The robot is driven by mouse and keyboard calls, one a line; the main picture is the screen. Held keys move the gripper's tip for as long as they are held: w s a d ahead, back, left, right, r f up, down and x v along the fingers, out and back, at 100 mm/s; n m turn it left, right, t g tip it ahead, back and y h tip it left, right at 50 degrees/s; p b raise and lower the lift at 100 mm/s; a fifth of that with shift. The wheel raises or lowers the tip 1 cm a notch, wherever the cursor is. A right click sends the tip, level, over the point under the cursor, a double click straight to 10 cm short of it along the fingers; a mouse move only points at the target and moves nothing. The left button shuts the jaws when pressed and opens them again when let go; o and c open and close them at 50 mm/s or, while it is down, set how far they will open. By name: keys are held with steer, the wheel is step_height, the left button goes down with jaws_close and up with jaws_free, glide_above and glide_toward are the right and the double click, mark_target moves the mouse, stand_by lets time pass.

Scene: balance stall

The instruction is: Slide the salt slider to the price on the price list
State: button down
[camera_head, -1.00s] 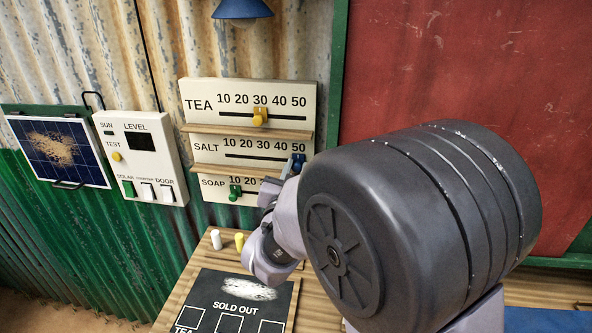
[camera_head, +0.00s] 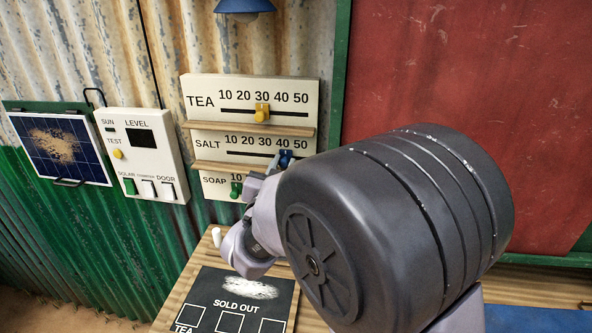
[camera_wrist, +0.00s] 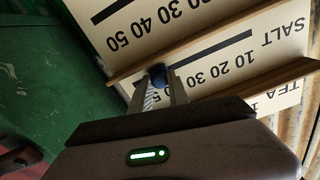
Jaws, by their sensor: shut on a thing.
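The salt slider is a dark blue knob (camera_head: 285,157) on the middle row of the white price board (camera_head: 307,88). It stands near the 40 mark, with the printed 50 to its right. My gripper (camera_head: 274,163) is shut on the knob from the front, and its fingers are partly hidden by my arm. In the upside-down wrist view, the blue knob (camera_wrist: 157,76) sits between the fingertips, which cover some salt numbers. I cannot make out a price list with a salt price in these frames.
The yellow tea slider (camera_head: 262,112) is at 30; the green soap slider (camera_head: 236,188) is near 10. Wooden ledges (camera_head: 250,129) separate the rows. A black sold-out board (camera_head: 200,286) lies on the table below. A level panel (camera_head: 170,140) is on the left. My arm hides the right side.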

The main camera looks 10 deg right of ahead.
steer(key=shift+w+a, duration=0.15)
steer(key=shift+a, duration=0.25)
steer(key=c, duration=1.3)
jaws_free()
steer(key=shift+o, duration=0.2)
steer(key=p+v, duration=0.1)
steer(key=v, duration=1.6)
steer(key=shift+s, duration=0.25)
steer(key=shift+w, duration=0.1)
